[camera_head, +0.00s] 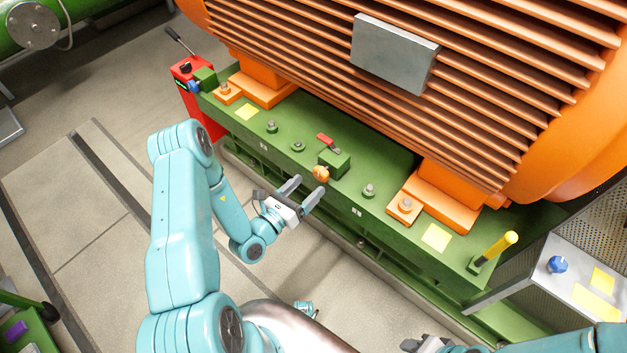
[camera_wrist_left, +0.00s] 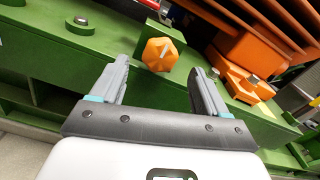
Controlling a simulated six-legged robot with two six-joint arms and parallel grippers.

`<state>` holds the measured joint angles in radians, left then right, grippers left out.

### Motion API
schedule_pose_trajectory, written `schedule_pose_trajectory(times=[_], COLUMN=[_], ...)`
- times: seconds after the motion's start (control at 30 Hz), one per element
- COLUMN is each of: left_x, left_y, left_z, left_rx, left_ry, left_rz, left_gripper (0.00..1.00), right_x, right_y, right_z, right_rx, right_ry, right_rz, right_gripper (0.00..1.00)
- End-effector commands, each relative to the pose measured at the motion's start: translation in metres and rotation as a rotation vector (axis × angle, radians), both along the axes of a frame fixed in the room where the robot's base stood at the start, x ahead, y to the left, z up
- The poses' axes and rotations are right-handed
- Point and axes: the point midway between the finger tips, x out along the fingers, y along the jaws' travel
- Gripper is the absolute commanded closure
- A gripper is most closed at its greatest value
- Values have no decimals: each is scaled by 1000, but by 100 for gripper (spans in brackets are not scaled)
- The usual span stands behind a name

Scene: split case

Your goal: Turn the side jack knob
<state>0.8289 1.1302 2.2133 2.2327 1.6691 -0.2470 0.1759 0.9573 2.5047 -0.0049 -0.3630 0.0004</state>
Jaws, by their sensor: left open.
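The side jack knob is a small orange knob (camera_head: 321,174) on the front of a green block (camera_head: 336,163), on the edge of the green base. In the left wrist view the orange knob (camera_wrist_left: 160,54) is faceted and lies beyond my fingertips, between them in the picture. My left gripper (camera_head: 302,189) is open and empty, just short of the knob and apart from it. Its two fingers also show in the left wrist view (camera_wrist_left: 158,75), spread wide. Part of my right gripper (camera_head: 428,344) shows at the bottom edge of the head view; its fingers are not clear.
A large orange finned motor (camera_head: 490,90) stands on the green base (camera_head: 390,215). A red jack (camera_head: 190,90) with a lever stands at the left end. A yellow post (camera_head: 497,247) and a grey panel with a blue knob (camera_head: 557,264) are at the right.

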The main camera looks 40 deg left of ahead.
Motion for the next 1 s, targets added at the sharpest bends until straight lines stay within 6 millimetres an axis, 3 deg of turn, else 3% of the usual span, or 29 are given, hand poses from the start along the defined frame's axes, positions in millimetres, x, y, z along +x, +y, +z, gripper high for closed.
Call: schedule_pose_trajectory(times=[0.2, 0.57, 0.6, 0.77, 1.0], left_x=[30, 36, 36, 36, 36], left_y=[-3, -3, -3, -3, -3], left_z=[0, 0, 0, 0, 0], left_rx=[1, -1, -1, -1, -12], left_ry=[0, 0, 0, 0, 2], left_rz=[-1, 1, 1, 1, 1], left_gripper=[25, 25, 28, 80, 81], right_x=[0, 0, 0, 0, 0], right_y=[0, 0, 0, 0, 0], right_z=[-3, -3, -3, -3, -2], right_rx=[0, 0, 0, 0, 0], right_ry=[0, 0, 0, 0, 0], right_rz=[0, 0, 0, 0, 0], right_gripper=[57, 57, 57, 57, 57])
